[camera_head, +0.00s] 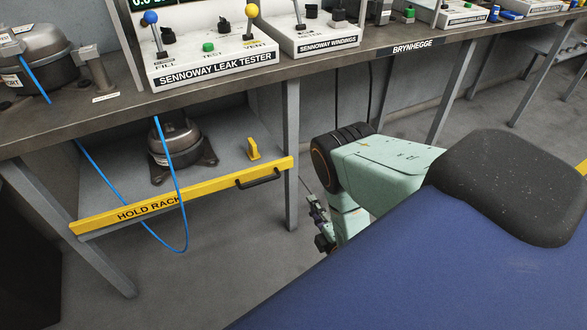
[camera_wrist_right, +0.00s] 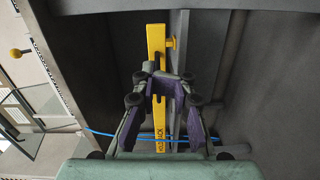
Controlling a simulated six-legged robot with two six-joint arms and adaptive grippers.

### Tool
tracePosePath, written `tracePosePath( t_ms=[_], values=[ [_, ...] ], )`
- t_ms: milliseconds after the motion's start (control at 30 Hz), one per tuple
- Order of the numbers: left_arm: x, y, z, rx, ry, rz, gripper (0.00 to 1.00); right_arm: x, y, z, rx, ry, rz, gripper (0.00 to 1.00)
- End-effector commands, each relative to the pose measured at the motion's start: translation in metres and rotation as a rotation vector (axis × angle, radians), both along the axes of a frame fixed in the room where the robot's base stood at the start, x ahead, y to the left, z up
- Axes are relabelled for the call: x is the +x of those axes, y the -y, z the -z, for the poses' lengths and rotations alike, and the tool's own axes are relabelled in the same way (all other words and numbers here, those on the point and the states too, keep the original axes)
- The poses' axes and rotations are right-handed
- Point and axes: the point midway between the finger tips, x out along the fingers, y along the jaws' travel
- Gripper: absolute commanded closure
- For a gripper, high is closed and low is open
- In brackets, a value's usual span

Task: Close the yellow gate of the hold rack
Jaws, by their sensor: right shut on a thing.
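The yellow gate (camera_head: 215,190), lettered HOLD RACK, runs along the front edge of the rack's lower shelf. Its black handle (camera_head: 258,180) is near the right end, with no finger visibly on it in the head view. The gate also shows in the wrist view (camera_wrist_right: 157,35), behind my fingers. My right gripper (camera_head: 322,232) is low, right of the rack's right leg, and its purple-padded fingers show in the wrist view (camera_wrist_right: 168,80). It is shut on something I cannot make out. My left gripper is not in view.
A compressor (camera_head: 178,148) and a yellow upright (camera_head: 253,150) stand on the shelf (camera_head: 220,150). A blue hose (camera_head: 186,235) hangs in a loop over the gate's front. The rack's right leg (camera_head: 291,150) stands beside the gate's end. The bench (camera_head: 240,75) overhangs the shelf.

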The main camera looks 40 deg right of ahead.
Motion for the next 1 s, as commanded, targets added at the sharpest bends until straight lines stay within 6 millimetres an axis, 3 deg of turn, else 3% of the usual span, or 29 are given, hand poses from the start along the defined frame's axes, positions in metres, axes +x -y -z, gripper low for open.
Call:
tracePosePath(
  t_ms=[233,700,1000],
  values=[
    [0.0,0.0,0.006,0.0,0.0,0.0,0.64,0.016,0.006,-0.005,-0.056,0.021,0.01,1.0],
    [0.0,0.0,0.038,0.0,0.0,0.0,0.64,0.1,0.025,-0.004,-0.054,0.022,0.008,1.0],
    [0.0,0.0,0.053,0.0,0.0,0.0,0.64,0.134,0.033,-0.005,-0.052,0.019,0.007,1.0]
  ],
)
